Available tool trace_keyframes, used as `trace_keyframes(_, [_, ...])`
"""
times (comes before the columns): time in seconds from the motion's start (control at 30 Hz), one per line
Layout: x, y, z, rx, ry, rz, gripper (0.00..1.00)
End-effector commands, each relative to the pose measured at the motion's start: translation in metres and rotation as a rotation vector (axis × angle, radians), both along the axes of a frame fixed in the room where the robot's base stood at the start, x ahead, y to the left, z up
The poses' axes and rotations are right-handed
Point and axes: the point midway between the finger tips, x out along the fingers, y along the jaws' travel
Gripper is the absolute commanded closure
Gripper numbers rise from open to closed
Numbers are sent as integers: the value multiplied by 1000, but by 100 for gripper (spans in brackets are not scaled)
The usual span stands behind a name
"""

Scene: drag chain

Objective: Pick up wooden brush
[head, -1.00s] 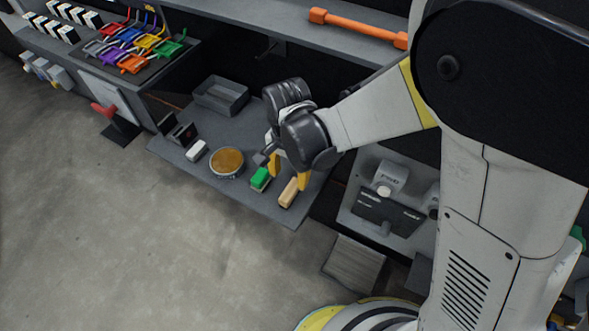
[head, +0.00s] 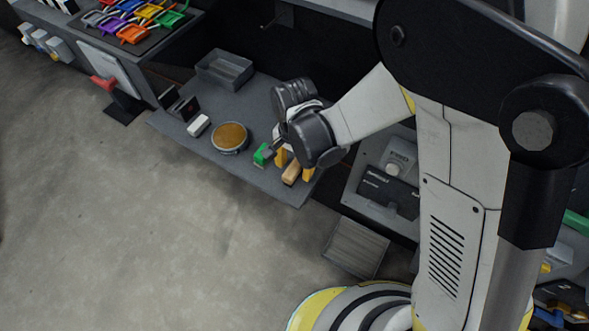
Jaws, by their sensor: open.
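The wooden brush (head: 291,174) is a tan block lying near the front right edge of the grey shelf (head: 232,174). A green brush (head: 263,155) lies just left of it. My gripper (head: 295,166) is over the wooden brush, its yellow fingers pointing down and apart. One finger shows on the left of the brush, between it and the green brush, the other on the right. Nothing is held. The far end of the wooden brush is hidden behind my gripper. I cannot tell how far down the fingertips reach.
A round tin with brown contents (head: 230,138), a white block (head: 199,125) and a grey tray (head: 224,69) stand on the shelf to the left. A panel with a dark device (head: 388,190) is at the right. The floor in front is clear.

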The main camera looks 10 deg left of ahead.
Motion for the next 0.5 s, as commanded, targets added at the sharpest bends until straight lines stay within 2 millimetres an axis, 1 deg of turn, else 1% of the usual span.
trace_keyframes(0.5, [0, 0, -5, 0, 0, 0, 48])
